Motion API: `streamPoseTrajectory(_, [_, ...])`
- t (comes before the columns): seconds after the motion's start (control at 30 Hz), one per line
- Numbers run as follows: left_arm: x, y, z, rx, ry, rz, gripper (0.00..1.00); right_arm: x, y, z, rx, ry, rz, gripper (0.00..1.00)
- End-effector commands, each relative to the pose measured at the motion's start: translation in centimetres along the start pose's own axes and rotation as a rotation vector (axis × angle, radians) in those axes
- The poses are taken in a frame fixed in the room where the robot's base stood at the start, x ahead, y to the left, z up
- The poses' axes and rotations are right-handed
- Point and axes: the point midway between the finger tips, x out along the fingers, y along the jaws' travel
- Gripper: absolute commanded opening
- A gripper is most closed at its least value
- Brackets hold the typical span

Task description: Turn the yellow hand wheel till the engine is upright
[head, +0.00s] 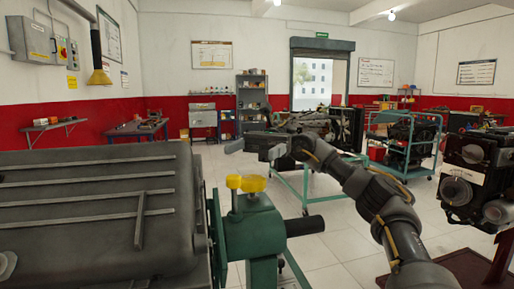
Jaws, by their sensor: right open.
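The engine (95,215) is a large dark grey block with a ribbed face turned up, filling the lower left of the head view. I cannot tell its exact tilt. A green stand head (255,225) joins its right end, with a dark bar sticking out to the right. The yellow hand wheel (254,184) shows as small yellow parts on top of the green head. My right gripper (253,150) is open and empty, above and apart from the yellow parts, its fingers pointing left. My left gripper is out of view.
A green-framed trolley (300,182) stands behind my right gripper. Another engine on a stand (475,180) is at the right edge, and a green cart (404,140) is behind. Tiled floor (340,245) is open between the green head and my right arm.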

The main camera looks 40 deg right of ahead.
Motion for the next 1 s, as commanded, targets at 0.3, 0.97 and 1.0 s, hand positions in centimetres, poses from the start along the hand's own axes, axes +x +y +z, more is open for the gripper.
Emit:
streamPoseTrajectory(0.3, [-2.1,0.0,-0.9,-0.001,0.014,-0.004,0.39,5.1,3.0,2.1,0.003,-0.002,-0.001,0.81])
streamPoseTrajectory(0.97, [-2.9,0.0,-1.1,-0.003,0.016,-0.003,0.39,7.0,4.0,3.3,0.004,-0.003,-0.003,0.81])
streamPoseTrajectory(1.0, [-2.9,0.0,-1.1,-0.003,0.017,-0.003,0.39,7.0,4.0,3.3,0.004,-0.003,-0.003,0.81])
